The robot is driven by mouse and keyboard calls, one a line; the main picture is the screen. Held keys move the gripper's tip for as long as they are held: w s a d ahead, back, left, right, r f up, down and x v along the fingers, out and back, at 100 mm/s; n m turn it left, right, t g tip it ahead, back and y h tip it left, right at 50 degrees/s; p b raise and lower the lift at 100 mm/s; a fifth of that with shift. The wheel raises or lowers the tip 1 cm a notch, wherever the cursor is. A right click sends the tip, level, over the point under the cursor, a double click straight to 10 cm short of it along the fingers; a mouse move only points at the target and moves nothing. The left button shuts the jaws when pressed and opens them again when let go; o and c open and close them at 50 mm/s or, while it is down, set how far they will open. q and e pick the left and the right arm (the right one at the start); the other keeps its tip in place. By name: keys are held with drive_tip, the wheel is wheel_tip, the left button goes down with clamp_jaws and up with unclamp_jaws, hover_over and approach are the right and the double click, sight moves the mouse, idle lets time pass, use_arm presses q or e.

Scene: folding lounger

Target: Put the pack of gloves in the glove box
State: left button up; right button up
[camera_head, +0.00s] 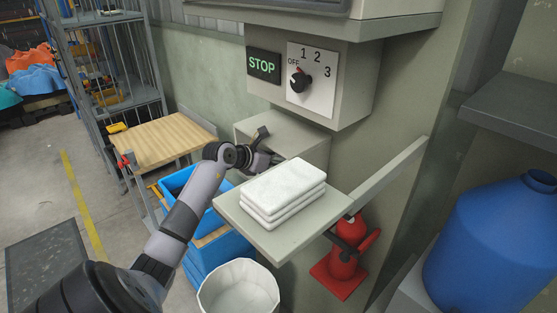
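A stack of several white, flat, soft-looking packs (283,187) lies on a small grey shelf (232,210) at the centre. I cannot tell for certain whether these are the gloves; no label shows on them. A plain grey box (305,140) is fixed to the wall behind the stack, under the control panel, and may be the glove box. Its opening is not clearly visible. My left gripper (268,146) is in front of this box, behind and left of the stack. Its fingers look spread, with nothing visible between them. My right gripper is not in view.
A control box with a STOP display (263,66) and a dial (299,82) overhangs the grey box. A blue barrel (495,245) stands at right.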

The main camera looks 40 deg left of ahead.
use_arm(q)
drive_tip(key=shift+w+f, duration=0.2)
drive_tip(key=shift+f, duration=0.25)
drive_tip(key=shift+s+f+b, duration=0.1)
drive_tip(key=shift+f+b, duration=0.1)
drive_tip(key=shift+b, duration=0.15)
drive_tip(key=o, duration=1.3)
drive_tip(key=shift+c, duration=0.2)
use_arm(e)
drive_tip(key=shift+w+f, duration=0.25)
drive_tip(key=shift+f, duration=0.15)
